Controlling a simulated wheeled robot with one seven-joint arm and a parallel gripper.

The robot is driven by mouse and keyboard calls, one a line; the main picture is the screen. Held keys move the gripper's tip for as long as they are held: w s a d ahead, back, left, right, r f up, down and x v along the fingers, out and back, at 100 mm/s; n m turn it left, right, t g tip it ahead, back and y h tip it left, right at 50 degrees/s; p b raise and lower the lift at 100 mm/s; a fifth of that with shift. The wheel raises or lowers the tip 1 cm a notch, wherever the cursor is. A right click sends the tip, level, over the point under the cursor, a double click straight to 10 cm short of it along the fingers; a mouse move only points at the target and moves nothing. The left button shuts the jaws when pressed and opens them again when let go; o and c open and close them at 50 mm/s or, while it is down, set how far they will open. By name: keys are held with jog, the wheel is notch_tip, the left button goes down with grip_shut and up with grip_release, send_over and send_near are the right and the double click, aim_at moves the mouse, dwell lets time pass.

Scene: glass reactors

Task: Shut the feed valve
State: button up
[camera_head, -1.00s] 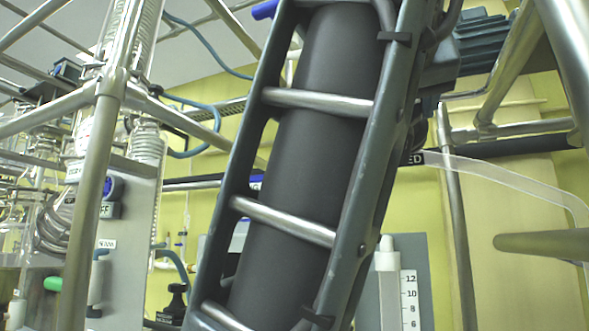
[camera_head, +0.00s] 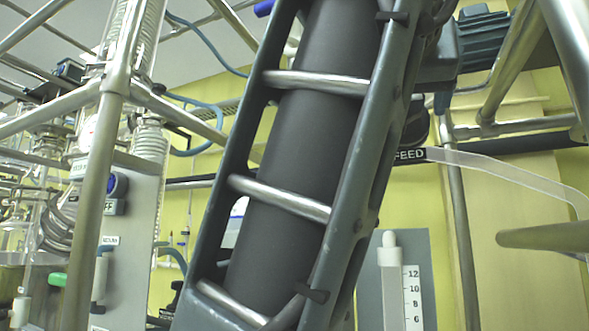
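A black label reading FEED (camera_head: 410,155) shows just right of my arm, at the start of a clear tube (camera_head: 510,178) that runs to the right. A dark rounded part (camera_head: 418,122) sits just above the label, partly hidden by my arm; I cannot tell whether it is the feed valve. My arm, a dark frame with metal rungs, fills the middle of the view. My gripper is not in view.
Metal scaffold tubes cross the left and the right (camera_head: 460,220). A grey motor (camera_head: 480,45) is at the upper right. A graduated scale (camera_head: 412,295) stands on a grey panel at the lower right.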

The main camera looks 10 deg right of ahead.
jog(key=b+v, duration=0.2)
jog(key=v, duration=0.5)
jog(key=shift+s+a, duration=0.25)
jog(key=shift+s, duration=0.05)
dwell(0.3)
